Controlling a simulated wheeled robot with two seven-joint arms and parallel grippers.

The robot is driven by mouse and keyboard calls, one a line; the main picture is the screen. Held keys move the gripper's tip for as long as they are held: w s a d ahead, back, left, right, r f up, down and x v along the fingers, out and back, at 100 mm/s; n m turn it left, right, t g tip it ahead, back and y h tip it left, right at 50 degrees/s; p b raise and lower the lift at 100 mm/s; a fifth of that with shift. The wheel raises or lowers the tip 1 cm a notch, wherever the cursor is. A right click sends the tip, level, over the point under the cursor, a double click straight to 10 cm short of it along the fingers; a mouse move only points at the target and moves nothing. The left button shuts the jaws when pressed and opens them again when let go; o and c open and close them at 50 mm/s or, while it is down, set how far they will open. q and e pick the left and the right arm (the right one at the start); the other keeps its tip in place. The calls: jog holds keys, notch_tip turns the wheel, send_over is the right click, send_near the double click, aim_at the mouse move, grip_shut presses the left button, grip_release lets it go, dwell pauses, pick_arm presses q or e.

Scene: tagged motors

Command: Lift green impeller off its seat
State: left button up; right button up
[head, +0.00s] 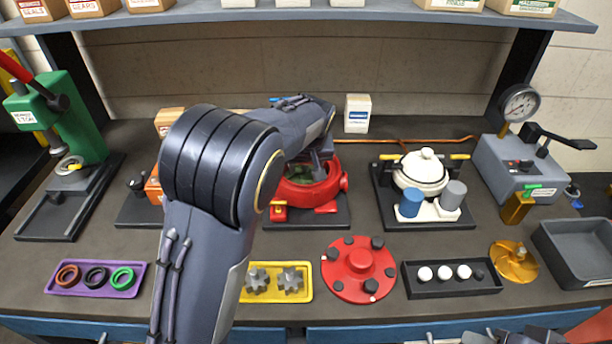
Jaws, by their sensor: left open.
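The green impeller (293,188) sits inside the open red pump housing (327,190) at the middle of the bench, partly hidden by my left arm. My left gripper (318,172) is open and points down over the housing, at the impeller's right side. Whether its fingers touch the impeller cannot be told. Dark parts at the bottom edge right of centre look like my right gripper (515,337), mostly cut off, so its jaws cannot be made out.
A red round cover (358,262) lies in front of the housing, beside a yellow tray (254,296) with grey gears. A white pump (420,172) stands right, a green press (70,120) left. An orange impeller (514,262) lies near a grey bin (575,247). A shelf spans the back.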

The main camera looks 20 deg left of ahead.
pick_arm(q)
jog(key=shift+w+f, duration=0.25)
jog(key=shift+f, duration=0.3)
grip_shut()
jog(key=shift+r, duration=0.1)
notch_tip(320, 180, up, 9)
jog(key=shift+r, duration=0.1)
notch_tip(320, 180, up, 4)
jog(key=p, duration=0.2)
jog(key=shift+p, duration=0.35)
